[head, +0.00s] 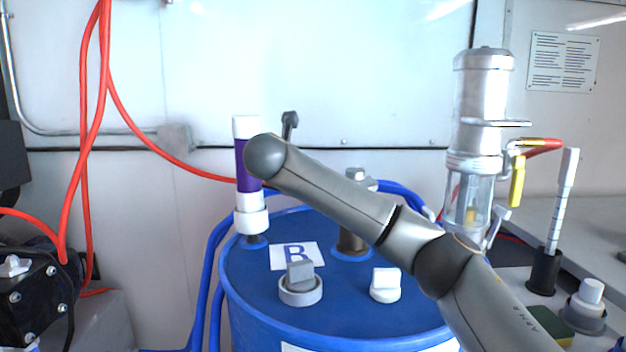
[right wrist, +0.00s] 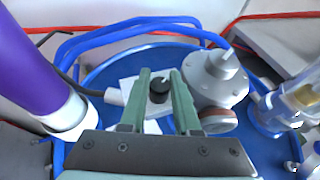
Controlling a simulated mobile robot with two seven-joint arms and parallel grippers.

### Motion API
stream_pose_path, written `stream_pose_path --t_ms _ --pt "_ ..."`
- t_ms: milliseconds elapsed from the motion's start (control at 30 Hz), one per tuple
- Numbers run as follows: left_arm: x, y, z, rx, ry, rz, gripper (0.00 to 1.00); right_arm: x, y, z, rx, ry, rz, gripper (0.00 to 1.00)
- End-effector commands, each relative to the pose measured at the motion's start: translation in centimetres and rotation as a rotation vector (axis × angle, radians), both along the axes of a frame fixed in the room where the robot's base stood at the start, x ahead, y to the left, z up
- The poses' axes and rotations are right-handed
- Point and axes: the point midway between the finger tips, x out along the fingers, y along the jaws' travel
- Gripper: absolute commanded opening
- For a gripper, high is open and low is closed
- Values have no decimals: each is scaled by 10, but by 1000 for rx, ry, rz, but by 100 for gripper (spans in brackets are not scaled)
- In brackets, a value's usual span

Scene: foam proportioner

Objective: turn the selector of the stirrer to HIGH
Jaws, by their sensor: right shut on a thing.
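In the right wrist view, a small black knob (right wrist: 159,88), seemingly the stirrer's selector, sits between the two green-grey fingers of my right gripper (right wrist: 160,88). The gripper is shut on it. A grey rounded metal body (right wrist: 214,78) stands just right of the fingers; I cannot tell whether the knob belongs to it. In the head view my right arm crosses the blue drum (head: 330,316) and its gripper is hidden. A metal fitting (head: 354,238) shows partly behind the arm. No HIGH mark is legible. My left gripper is not in view.
A purple and white tube (head: 246,180) stands at the drum's left, close to my arm's bend. A grey square-topped cap (head: 300,285) and a white cap (head: 385,284) sit on the drum top. A clear-bowled metal cylinder (head: 482,110) stands at the right. Red hoses (head: 92,130) hang at the left.

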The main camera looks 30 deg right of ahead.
Motion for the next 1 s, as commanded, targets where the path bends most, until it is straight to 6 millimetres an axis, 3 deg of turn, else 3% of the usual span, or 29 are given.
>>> stream_pose_path --t_ms 400,433,667,1000 --pt "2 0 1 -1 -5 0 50 0 0 0 1 0 -9 0" --pt "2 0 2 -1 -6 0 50 0 0 0 1 0 -9 31" --pt "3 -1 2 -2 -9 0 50 0 0 0 1 1 -8 57" --pt "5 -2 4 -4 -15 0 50 0 -1 -1 1 1 -3 60"
